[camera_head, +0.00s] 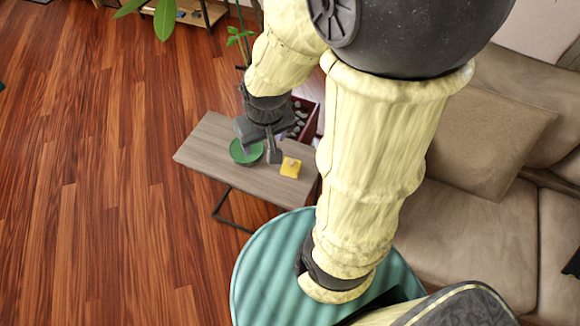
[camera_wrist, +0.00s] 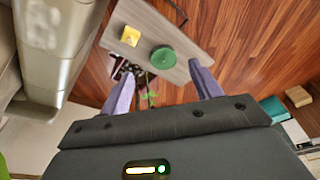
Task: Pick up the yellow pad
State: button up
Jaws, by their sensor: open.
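The yellow pad (camera_head: 291,167) lies on the small wooden side table, near its right end. It also shows in the wrist view (camera_wrist: 130,36), near one end of the table. My gripper (camera_head: 260,150) is above the table, left of the pad in the head view. In the wrist view its two fingers (camera_wrist: 163,92) are spread wide with nothing held between them. The pad lies beyond the fingertips, apart from them.
A green round dish (camera_head: 246,151) sits on the table (camera_head: 208,148) close to the pad; it also shows in the wrist view (camera_wrist: 163,57). A brown sofa (camera_head: 480,225) stands to the right. A dark red box (camera_head: 308,122) is behind the table. The wood floor at left is clear.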

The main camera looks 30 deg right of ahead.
jog(key=o, duration=0.5)
jog(key=w+f+m, duration=0.1)
jog(key=f, duration=0.1)
jog(key=w+d+f+m+b, duration=0.1)
jog(key=w+f, duration=0.1)
jog(key=shift+w+d+f+g, duration=0.15)
jog(key=shift+f+g, duration=0.05)
jog(key=shift+g, duration=0.1)
jog(key=shift+c, duration=0.2)
jog(key=m+g+h+b, duration=0.1)
jog(key=m+b, duration=0.2)
jog(key=m, duration=0.5)
send_over(291, 162)
jog(key=s+a, duration=0.1)
jog(key=a, duration=0.1)
notch_tip(291, 162, down, 18)
jog(key=shift+s+d+r, duration=0.15)
jog(key=shift+s+d, duration=0.1)
jog(key=f, duration=0.3)
jog(key=f+b, duration=0.1)
jog(key=f, duration=0.3)
jog(key=w+d+f+b, duration=0.1)
jog(key=f, duration=0.3)
jog(key=shift+f, duration=0.55)
jog(key=shift+w+d+f+b, duration=0.15)
jog(key=shift+w+f, duration=0.05)
jog(key=shift+f, duration=1.1)
jog(key=shift+w+d+f+b, duration=0.15)
jog(key=shift+f, duration=1.1)
